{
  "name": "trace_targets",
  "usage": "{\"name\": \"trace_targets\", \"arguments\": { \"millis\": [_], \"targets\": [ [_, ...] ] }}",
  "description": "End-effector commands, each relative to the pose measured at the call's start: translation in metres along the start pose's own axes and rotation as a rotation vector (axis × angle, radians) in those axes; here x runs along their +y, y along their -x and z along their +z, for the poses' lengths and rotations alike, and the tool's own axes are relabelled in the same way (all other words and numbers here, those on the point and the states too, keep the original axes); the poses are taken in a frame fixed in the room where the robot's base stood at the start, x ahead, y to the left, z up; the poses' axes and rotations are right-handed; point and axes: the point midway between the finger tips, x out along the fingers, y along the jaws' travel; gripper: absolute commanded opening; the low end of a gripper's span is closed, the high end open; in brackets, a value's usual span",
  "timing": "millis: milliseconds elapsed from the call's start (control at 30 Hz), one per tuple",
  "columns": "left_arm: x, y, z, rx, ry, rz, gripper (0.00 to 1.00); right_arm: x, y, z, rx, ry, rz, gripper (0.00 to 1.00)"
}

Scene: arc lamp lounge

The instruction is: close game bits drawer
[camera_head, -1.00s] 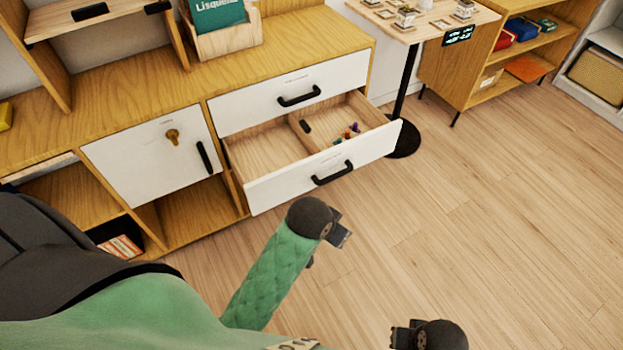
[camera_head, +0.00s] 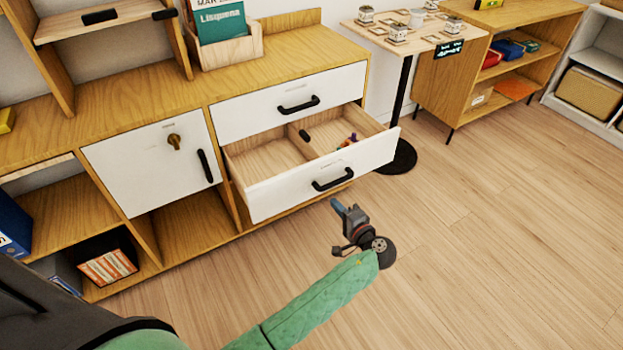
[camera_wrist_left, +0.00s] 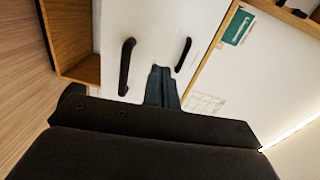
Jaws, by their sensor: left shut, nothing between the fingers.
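The open drawer is the lower one, with a white front (camera_head: 290,190) and a black bar handle (camera_head: 332,180). My left gripper (camera_head: 336,204) is shut and empty. It appears in front of the drawer, just below the handle in the head view; no contact is visible there. In the left wrist view its fingers (camera_wrist_left: 160,75) point at the white fronts, between the drawer's handle (camera_wrist_left: 126,66) and the upper handle (camera_wrist_left: 183,55). My right gripper is out of view.
The upper drawer (camera_head: 290,100) is shut above the open one. A small table on a black pole (camera_head: 402,90) with a round base stands close right of the drawer. The floor in front is clear.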

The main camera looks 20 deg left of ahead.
Motion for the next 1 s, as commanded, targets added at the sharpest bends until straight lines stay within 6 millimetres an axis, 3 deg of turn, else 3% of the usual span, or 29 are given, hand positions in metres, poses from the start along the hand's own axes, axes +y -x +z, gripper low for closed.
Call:
{"name": "trace_targets", "arguments": {
  "millis": [200, 433, 1000],
  "targets": [
    [-0.015, 0.0, -0.001, 0.004, -0.042, -0.083, 0.0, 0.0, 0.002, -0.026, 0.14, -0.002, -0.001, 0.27],
    [-0.017, -0.013, -0.002, 0.005, -0.055, -0.082, 0.0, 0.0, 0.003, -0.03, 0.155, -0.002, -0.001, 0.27],
    [-0.025, -0.108, -0.002, 0.005, -0.055, -0.081, 0.0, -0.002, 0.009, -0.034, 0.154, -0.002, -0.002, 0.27]
  ]
}}
